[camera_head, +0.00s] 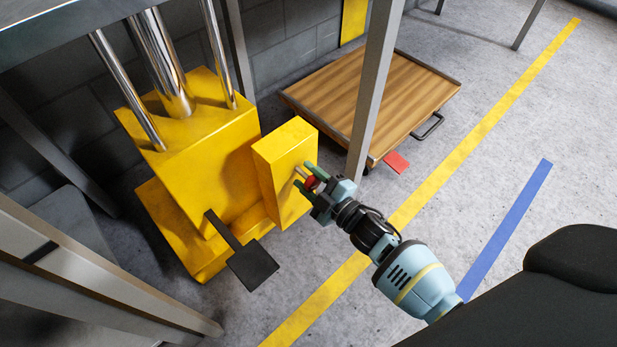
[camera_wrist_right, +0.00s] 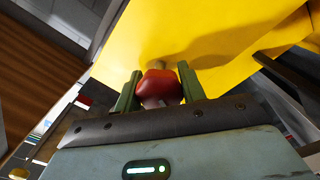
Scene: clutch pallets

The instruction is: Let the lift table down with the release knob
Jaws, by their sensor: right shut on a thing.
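The lift table's yellow base (camera_head: 190,150) stands on the floor at the left, with chrome columns (camera_head: 162,65) rising to the grey table top (camera_head: 70,25). A yellow box (camera_head: 283,165) is on its right side, and the release knob sticks out of that box. The red release knob (camera_head: 310,183) also shows in the right wrist view (camera_wrist_right: 160,86) on a short metal stem. My right gripper (camera_head: 313,180) has its green fingers on both sides of the knob and is shut on it. My left gripper is not in view.
A black foot pedal (camera_head: 252,264) sticks out low at the front of the base. A grey post (camera_head: 374,90) stands just behind my right gripper. A wooden-topped cart (camera_head: 375,95) is beyond it. Floor with yellow (camera_head: 480,125) and blue (camera_head: 510,220) lines is clear at the right.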

